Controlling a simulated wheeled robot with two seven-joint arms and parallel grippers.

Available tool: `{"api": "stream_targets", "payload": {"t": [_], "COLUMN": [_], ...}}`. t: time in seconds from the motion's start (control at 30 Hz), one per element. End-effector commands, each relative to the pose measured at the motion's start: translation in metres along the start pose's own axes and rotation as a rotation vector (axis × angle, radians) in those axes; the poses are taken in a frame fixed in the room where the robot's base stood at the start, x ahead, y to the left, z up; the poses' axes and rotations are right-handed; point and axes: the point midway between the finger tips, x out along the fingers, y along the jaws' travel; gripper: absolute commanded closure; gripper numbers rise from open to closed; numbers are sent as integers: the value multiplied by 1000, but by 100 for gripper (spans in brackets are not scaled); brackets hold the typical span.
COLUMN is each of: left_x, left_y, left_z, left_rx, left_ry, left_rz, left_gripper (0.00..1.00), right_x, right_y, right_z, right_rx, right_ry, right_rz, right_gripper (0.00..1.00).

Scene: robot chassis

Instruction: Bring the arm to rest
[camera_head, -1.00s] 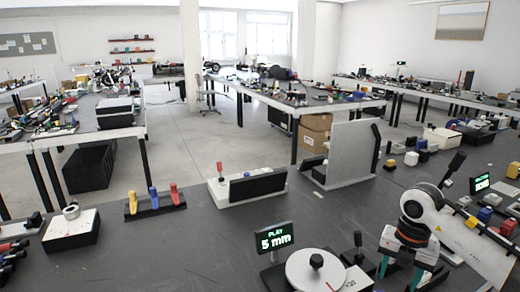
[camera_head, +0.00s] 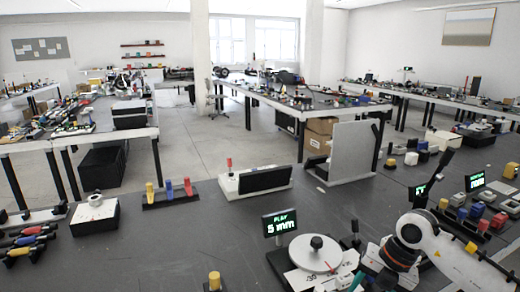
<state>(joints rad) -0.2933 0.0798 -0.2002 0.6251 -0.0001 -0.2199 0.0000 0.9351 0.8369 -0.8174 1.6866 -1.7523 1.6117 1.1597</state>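My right arm (camera_head: 445,250), white with a dark and orange-ringed wrist, comes in from the lower right. Its gripper (camera_head: 376,280) is low at the bottom edge, beside a round white dial plate (camera_head: 315,254) with a black knob. The fingers are mostly cut off or hidden behind the wrist, so I cannot tell whether they are open or hold anything. My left arm and gripper are not in view.
A small display (camera_head: 280,223) reading "5 mm" stands behind the dial. Red, blue and yellow clips (camera_head: 170,190), a white-topped box (camera_head: 95,214) and a grey upright panel (camera_head: 350,152) stand on the dark bench. The bench's left middle (camera_head: 180,240) is clear.

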Motion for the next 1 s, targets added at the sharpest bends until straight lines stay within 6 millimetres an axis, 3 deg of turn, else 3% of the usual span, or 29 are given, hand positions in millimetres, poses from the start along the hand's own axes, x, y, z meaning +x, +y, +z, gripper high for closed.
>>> {"api": "stream_targets", "payload": {"t": [0.2,0.33,0.5,0.6,0.7,0.8,0.9,1.0], "left_x": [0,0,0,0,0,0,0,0], "left_y": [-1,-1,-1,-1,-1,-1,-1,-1], "left_z": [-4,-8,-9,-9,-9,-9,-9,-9], "left_rx": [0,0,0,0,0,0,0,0], "left_ry": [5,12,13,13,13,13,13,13], "left_rz": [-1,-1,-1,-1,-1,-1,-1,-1], "left_gripper": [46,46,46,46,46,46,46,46], "right_x": [27,30,-2,-30,-53,-65,-60,-38], "right_y": [-61,-110,-167,-182,-181,-164,-133,-92], "right_z": [48,90,136,141,130,109,84,66], "right_rx": [-113,-153,-68,74,283,546,852,1178], "right_ry": [-116,-203,-287,-291,-259,-192,-101,7], "right_rz": [-305,-596,-1089,-1353,-1571,-1725,-1801,-1785], "right_gripper": [46,46,46,46,46,46,46,46]}}
